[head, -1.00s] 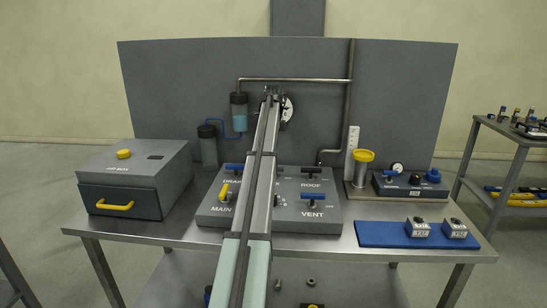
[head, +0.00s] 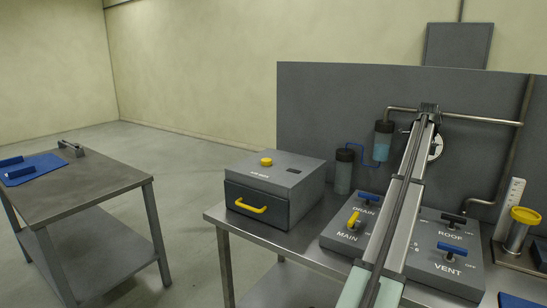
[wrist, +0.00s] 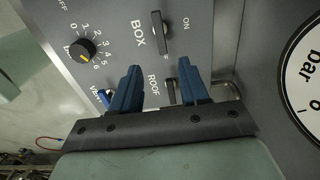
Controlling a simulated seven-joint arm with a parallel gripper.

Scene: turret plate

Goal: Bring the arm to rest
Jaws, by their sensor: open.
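My gripper (head: 428,108) is at the far end of my outstretched arm, in front of the grey back panel and beside the round gauge (head: 436,147). In the wrist view its two blue fingers (wrist: 160,75) are spread apart, with nothing between them. Beyond the fingers is the control plate (wrist: 115,12), with a black dial (wrist: 80,50) and a dark BOX switch (wrist: 161,33). The gauge face (wrist: 303,80) fills the right edge there. My arm covers the middle of the control plate in the head view.
The control plate (head: 410,263) carries a yellow MAIN lever (head: 353,219), blue DRAIN (head: 368,197) and VENT (head: 452,249) levers and a black ROOF lever (head: 455,218). A grey box (head: 275,183) stands left. A side table (head: 85,190) is farther left, with open floor between.

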